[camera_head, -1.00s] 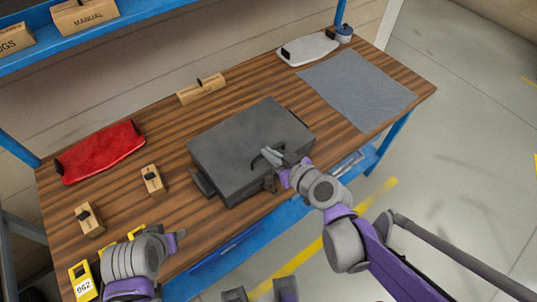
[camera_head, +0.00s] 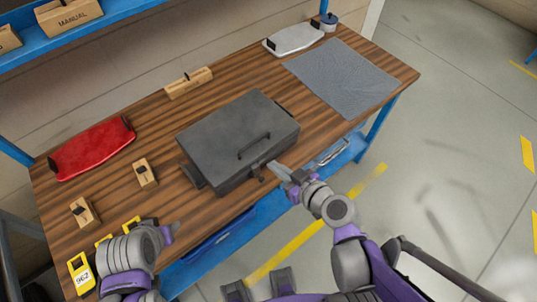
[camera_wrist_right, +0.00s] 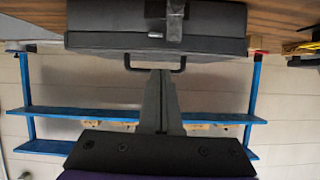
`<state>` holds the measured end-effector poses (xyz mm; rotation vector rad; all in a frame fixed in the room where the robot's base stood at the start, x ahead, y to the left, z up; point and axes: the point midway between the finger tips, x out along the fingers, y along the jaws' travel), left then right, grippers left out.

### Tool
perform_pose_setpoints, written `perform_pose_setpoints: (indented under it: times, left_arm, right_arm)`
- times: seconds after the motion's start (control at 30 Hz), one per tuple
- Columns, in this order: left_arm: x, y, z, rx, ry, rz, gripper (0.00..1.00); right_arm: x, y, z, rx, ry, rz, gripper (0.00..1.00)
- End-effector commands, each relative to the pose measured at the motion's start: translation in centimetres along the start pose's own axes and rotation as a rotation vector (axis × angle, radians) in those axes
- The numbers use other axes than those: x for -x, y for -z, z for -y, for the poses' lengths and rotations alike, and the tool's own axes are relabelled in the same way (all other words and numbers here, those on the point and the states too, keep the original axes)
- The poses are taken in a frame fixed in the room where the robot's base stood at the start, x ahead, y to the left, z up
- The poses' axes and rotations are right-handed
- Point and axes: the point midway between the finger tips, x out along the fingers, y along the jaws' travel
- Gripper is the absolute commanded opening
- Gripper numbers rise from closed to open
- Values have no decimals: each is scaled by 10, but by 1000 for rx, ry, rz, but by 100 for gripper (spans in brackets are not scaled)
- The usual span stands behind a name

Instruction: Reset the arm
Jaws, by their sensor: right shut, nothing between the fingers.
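My right gripper (camera_head: 279,169) is shut and empty, just off the front edge of a closed dark grey case (camera_head: 230,140) on the wooden workbench. The case's lid handle (camera_head: 254,146) stands free, a little behind and left of the fingertips. In the right wrist view, the shut fingers (camera_wrist_right: 160,78) point towards the case (camera_wrist_right: 90,40) and overlap its handle (camera_wrist_right: 178,69) in the picture. My left gripper (camera_head: 172,233) is low over the bench's front left; its finger gap is not clear.
A red part (camera_head: 90,150), a white part (camera_head: 293,39) and a grey mat (camera_head: 342,78) lie on the bench (camera_head: 130,190). Wooden blocks (camera_head: 145,173) and a yellow tag marked 962 (camera_head: 81,274) are at the left. A blue shelf (camera_head: 100,30) overhangs the back left. Floor at right is open.

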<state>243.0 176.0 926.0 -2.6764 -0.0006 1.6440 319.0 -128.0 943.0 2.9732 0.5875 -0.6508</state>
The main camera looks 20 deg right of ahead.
Motion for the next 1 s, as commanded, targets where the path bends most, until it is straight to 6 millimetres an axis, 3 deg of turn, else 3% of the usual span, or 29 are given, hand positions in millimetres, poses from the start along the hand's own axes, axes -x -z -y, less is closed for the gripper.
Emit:
perform_pose_setpoints:
  times: [0.37,0.57,0.8,1.0]
  left_arm:
    - [0,0,0,0,0,0,50]
    - [0,0,0,0,0,0,50]
    - [1,1,0,0,0,-1,50]
    - [2,2,0,0,0,-1,50]
  right_arm:
    - [4,-5,0,-3,4,7,0]
    - [5,-20,12,-58,30,182,0]
    - [40,-46,4,-175,-112,527,0]
    - [70,-50,-14,-230,-276,648,0]
